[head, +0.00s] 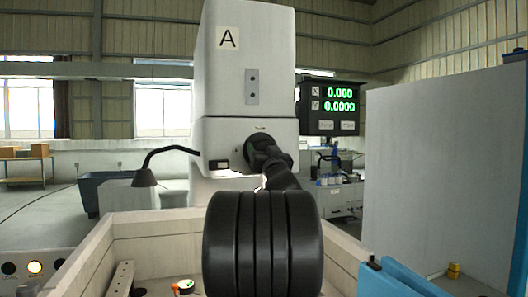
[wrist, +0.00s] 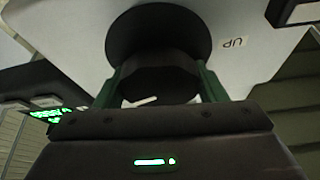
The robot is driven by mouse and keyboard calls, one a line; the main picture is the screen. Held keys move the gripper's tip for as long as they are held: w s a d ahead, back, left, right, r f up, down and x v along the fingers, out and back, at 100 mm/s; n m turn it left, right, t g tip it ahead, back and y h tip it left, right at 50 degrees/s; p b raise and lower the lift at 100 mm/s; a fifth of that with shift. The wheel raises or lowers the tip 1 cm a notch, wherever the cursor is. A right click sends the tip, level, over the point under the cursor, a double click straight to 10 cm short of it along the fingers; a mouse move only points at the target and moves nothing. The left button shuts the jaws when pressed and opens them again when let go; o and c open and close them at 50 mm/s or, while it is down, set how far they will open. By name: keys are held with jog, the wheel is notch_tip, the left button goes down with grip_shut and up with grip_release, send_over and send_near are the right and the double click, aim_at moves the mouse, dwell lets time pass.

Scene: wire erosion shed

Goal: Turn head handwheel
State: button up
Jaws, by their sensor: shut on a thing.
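The head handwheel (head: 255,141) is a dark round wheel on the front of the white machine head marked A (head: 245,85). In the wrist view the handwheel (wrist: 158,32) shows as a black disc with a thick black hub and a short white mark near the hub's lower edge. My gripper (wrist: 160,82) has its two green fingers on either side of the hub and is shut on it. In the head view my arm and gripper (head: 266,157) partly cover the wheel.
An upside-down "UP" label (wrist: 235,42) is beside the wheel in the wrist view. A black lamp (head: 145,178) juts out left of the head. The pale tank wall (head: 150,224) lies below. A grey panel (head: 440,170) stands at right.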

jog(key=shift+n, duration=0.4)
jog(key=n+g+y+p, duration=0.1)
jog(key=n+y, duration=0.2)
jog(key=n, duration=0.2)
jog(key=shift+r+p, duration=0.1)
jog(key=shift+p, duration=0.25)
jog(key=n+g+y, duration=0.1)
jog(key=n, duration=0.1)
jog(key=n+y+p, duration=0.1)
jog(key=n, duration=0.2)
jog(key=shift+g, duration=0.4)
jog(key=n+g+p, duration=0.1)
jog(key=n, duration=0.3)
jog(key=n+g+y+p, duration=0.1)
jog(key=n+g, duration=0.1)
jog(key=n, duration=0.1)
jog(key=shift+a+n+y+p, duration=0.1)
jog(key=shift+n+y+p, duration=0.2)
jog(key=shift+n+p, duration=0.1)
jog(key=shift+f+n, duration=0.2)
jog(key=shift+n, duration=0.1)
jog(key=o, duration=1)
